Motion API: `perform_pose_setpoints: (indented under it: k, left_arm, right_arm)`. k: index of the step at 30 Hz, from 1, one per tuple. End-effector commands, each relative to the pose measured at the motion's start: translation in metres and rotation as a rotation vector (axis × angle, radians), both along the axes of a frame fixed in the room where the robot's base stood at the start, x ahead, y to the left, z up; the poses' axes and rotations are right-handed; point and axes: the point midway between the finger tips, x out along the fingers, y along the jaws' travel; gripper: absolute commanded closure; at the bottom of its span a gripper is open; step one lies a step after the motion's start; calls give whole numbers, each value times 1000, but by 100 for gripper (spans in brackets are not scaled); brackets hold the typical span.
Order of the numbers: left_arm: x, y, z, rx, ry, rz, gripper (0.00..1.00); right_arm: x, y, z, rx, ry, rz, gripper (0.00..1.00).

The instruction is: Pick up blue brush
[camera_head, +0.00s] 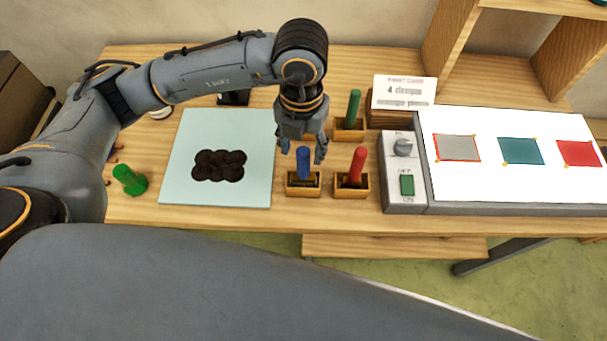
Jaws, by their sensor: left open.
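The blue brush (303,163) stands upright in a small wooden holder (303,190) near the table's front edge, in the middle of the head view. Its blue handle shows, and its lower end is hidden in the holder. My left gripper (303,156) points down right at the blue handle, with its fingers apart on either side of the handle's upper part. I cannot tell whether either finger touches it. My right gripper is not in view.
A red brush (356,166) stands in a holder close on the right, and a green brush (353,108) behind it. A pale board (190,130) with dark round pieces lies left. A control box (402,195) and white panel (480,180) are right. A green object (130,180) stands far left.

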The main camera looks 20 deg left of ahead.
Motion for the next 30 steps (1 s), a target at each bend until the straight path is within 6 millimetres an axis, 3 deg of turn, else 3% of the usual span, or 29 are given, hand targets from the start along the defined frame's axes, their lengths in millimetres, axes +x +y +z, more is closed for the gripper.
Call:
perform_pose_setpoints:
  k: [5, 12, 20, 23, 28, 30]
  left_arm:
    - [-1, 0, -13, 2, 5, 1, 48]
    - [0, -2, -48, 2, 3, 1, 48]
    - [0, -2, -54, 0, 0, -1, 48]
    - [0, -2, -54, 0, 0, -1, 63]
    - [0, -2, -54, 0, 0, -1, 97]
    - [0, -2, -54, 0, 0, -1, 100]
  right_arm:
    - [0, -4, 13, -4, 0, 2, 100]
    - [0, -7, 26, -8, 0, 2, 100]
    - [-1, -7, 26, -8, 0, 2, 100]
    - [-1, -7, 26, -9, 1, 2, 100]
    - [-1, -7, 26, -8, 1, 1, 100]
    - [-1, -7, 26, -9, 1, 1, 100]
